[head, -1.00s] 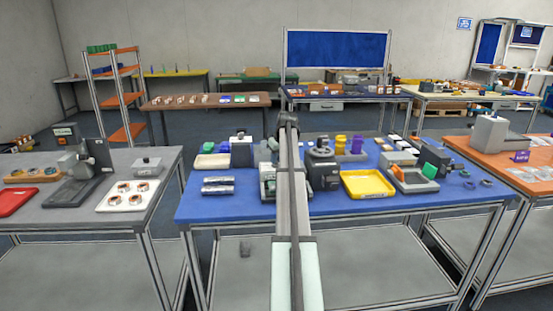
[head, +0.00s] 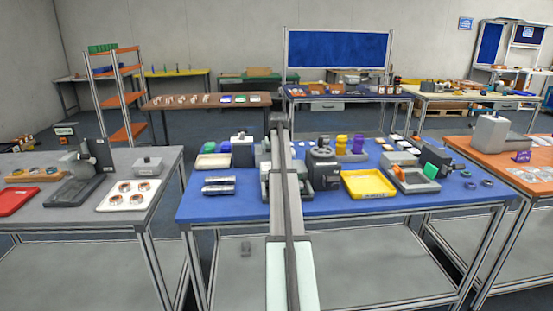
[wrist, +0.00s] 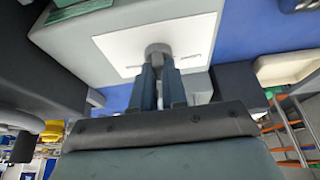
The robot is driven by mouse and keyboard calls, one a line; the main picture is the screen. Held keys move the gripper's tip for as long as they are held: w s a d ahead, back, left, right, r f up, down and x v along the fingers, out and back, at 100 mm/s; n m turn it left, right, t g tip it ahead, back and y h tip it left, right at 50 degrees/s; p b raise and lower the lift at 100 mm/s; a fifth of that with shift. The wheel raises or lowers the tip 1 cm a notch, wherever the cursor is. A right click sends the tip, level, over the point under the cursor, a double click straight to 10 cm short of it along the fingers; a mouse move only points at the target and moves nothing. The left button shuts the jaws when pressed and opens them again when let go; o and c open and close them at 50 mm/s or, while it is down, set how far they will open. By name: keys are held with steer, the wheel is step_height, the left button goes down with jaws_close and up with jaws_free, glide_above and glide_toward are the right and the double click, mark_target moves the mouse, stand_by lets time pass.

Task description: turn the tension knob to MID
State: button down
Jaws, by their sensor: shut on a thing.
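In the wrist view my gripper (wrist: 158,64) is shut on a round grey knob (wrist: 158,48). The knob stands out from a white panel (wrist: 115,45) on a pale grey machine (wrist: 65,50). In the head view my arm hides the knob, the gripper and most of the machine on the blue table (head: 235,208).
A dark grey machine (head: 322,170) and a yellow tray (head: 368,184) stand to the right of my arm. The table's front left is clear.

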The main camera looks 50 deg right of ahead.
steer(key=c, duration=1.2)
jaws_free()
steer(key=shift+o, duration=0.2)
steer(key=v, duration=1.3)
steer(key=shift+r, duration=0.35)
steer(key=shift+a, duration=0.2)
